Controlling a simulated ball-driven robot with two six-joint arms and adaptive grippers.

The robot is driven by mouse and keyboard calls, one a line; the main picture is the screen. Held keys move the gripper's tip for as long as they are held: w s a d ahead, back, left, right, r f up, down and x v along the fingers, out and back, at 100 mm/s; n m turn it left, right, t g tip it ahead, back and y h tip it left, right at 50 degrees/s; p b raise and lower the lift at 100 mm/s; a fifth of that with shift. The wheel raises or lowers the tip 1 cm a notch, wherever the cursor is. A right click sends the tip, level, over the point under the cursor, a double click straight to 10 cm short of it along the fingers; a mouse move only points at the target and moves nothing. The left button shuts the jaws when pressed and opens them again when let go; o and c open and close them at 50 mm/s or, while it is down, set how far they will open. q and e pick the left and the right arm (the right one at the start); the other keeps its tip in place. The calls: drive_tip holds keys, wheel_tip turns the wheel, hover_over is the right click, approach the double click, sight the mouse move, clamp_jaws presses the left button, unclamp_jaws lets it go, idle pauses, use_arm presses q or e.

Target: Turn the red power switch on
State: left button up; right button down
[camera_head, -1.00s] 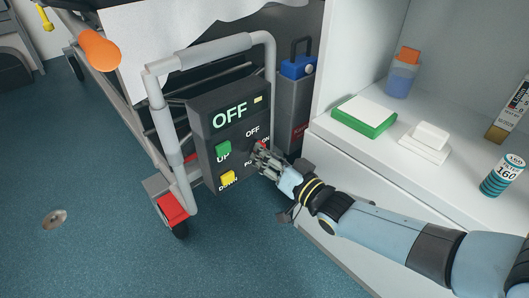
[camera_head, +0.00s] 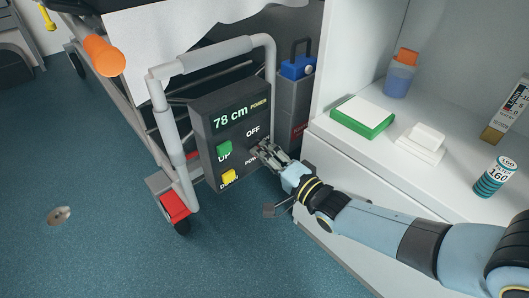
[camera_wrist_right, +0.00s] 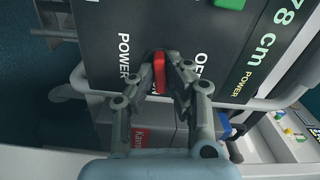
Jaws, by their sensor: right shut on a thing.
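The dark control box (camera_head: 205,160) is on the grey frame of the wheeled bed. Its display (camera_head: 228,117) reads "78 cm", with "POWER" lit beside it. The red power switch (camera_wrist_right: 159,72) shows in the right wrist view, between the fingers of my right gripper (camera_wrist_right: 165,78). The fingers are shut on it. In the head view my right gripper (camera_head: 262,151) is at the box face, below the "OFF" label, and covers the switch. My left gripper is not in view.
A green button (camera_head: 224,149) and a yellow button (camera_head: 229,176) sit left of my gripper. The grey tube frame (camera_head: 165,120) surrounds the box. A blue-topped case (camera_head: 297,68) and white shelf (camera_head: 380,150) stand close on the right.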

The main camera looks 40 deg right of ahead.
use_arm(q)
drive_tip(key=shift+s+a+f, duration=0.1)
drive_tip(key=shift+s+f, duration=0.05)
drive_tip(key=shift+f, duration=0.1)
use_arm(e)
drive_tip(key=shift+m, duration=1)
drive_tip(key=shift+f, duration=0.1)
drive_tip(key=c, duration=1.4)
unclamp_jaws()
drive_tip(key=shift+o, duration=0.2)
drive_tip(key=shift+s, duration=0.15)
drive_tip(key=s+d, duration=0.1)
drive_tip(key=s, duration=1)
drive_tip(key=shift+s, duration=0.4)
